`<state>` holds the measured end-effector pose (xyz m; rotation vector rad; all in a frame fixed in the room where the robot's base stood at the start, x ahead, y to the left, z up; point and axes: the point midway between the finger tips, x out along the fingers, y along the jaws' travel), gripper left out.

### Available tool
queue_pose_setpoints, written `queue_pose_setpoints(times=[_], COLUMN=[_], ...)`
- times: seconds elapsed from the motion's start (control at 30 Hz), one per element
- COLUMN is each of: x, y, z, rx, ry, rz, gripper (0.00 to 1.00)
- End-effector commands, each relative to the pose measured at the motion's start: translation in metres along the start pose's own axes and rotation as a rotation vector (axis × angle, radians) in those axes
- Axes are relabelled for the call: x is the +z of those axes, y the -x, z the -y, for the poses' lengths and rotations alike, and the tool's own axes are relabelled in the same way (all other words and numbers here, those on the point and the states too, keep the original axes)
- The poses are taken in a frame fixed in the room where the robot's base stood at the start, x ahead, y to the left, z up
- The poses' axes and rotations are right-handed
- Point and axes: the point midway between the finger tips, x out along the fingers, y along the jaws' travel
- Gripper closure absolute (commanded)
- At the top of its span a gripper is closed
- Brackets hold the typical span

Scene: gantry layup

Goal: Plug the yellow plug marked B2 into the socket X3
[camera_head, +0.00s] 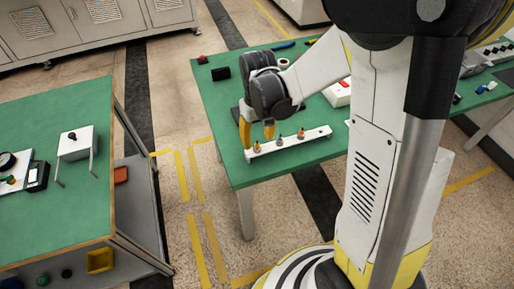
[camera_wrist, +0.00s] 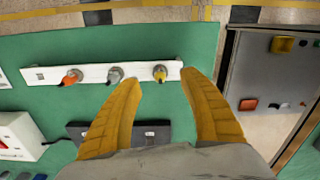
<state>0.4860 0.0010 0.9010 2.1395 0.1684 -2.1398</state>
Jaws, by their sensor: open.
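In the head view my gripper (camera_head: 257,138) points down over the strip's left end. A grey plug (camera_wrist: 115,75) and an orange plug (camera_wrist: 72,77) stand along the same strip. I cannot make out a socket marked X3.
A dark bar (camera_wrist: 75,131) lies on the table behind my fingers. A white box with red on top (camera_head: 338,93) stands to the right. Another green bench (camera_head: 60,215) is at the left, across a floor gap. The strip is close to the table's front edge.

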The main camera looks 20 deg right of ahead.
Motion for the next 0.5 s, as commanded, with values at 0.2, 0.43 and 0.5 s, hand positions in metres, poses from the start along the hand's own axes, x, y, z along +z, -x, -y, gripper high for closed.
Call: queue_pose_setpoints(times=[0.2,0.43,0.5], x=[-0.002,-0.002,-0.002], y=[-0.038,-0.046,-0.046], z=[-0.001,-0.001,-0.001], rx=[0.0,0.0,0.0], ry=[0.0,0.0,0.0], rz=[0.0,-0.001,-0.001], gripper=[0.51,0.51,0.51])
